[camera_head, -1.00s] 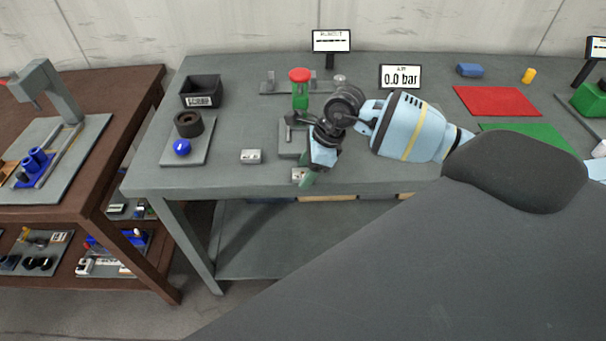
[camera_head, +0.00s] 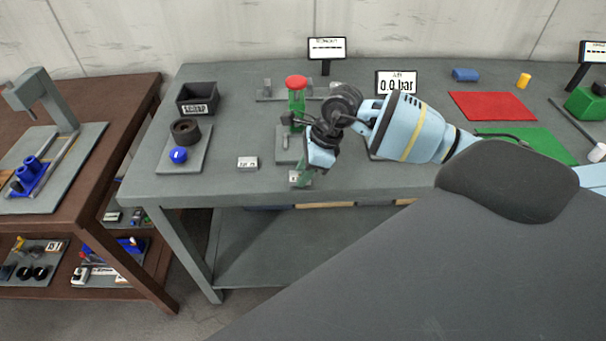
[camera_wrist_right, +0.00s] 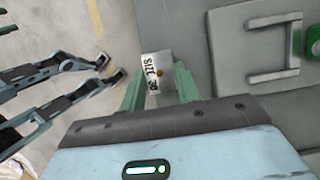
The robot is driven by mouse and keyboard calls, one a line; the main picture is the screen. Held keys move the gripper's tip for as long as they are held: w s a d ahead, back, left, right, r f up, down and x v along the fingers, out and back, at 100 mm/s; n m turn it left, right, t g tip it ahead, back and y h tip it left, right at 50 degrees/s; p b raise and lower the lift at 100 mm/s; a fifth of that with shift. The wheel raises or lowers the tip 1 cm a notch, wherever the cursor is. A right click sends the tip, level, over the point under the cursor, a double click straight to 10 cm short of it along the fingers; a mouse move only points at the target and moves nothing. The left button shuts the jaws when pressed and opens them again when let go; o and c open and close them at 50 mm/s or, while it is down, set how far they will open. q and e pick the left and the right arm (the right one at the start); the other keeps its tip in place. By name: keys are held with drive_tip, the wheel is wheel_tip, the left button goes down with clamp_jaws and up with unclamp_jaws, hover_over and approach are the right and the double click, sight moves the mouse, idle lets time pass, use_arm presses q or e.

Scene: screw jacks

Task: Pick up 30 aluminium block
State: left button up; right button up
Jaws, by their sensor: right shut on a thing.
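The aluminium block marked "SIZE 30" (camera_wrist_right: 157,72) is a small pale block between the green fingers of my right gripper (camera_wrist_right: 158,85) in the right wrist view. In the head view my right gripper (camera_head: 301,178) is at the front edge of the grey table, shut on the block (camera_head: 293,177), which is partly hidden by the fingers. I cannot tell whether the block touches the table top. My left gripper is not in the head view. A dark two-fingered gripper (camera_wrist_right: 112,75) shows at the left of the right wrist view, probably my left one, with its fingers apart.
Another small labelled block (camera_head: 247,163) lies to the left on the grey table (camera_head: 225,185). A red-topped green screw jack (camera_head: 297,95) stands just behind my right gripper. A black bin (camera_head: 198,97) and a plate with a blue ball (camera_head: 178,155) are at left.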

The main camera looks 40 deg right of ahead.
drive_tip(key=shift+s+a+r, duration=0.15)
drive_tip(key=shift+r, duration=0.35)
drive_tip(key=shift+s+a+r, duration=0.1)
drive_tip(key=shift+a+r, duration=0.05)
drive_tip(key=shift+r, duration=0.3)
drive_tip(key=s+a+r+b, duration=0.1)
drive_tip(key=s+a, duration=0.8)
drive_tip(key=a, duration=0.2)
drive_tip(key=shift+s+a+r, duration=0.25)
drive_tip(key=shift+s+a, duration=0.05)
drive_tip(key=shift+a, duration=0.1)
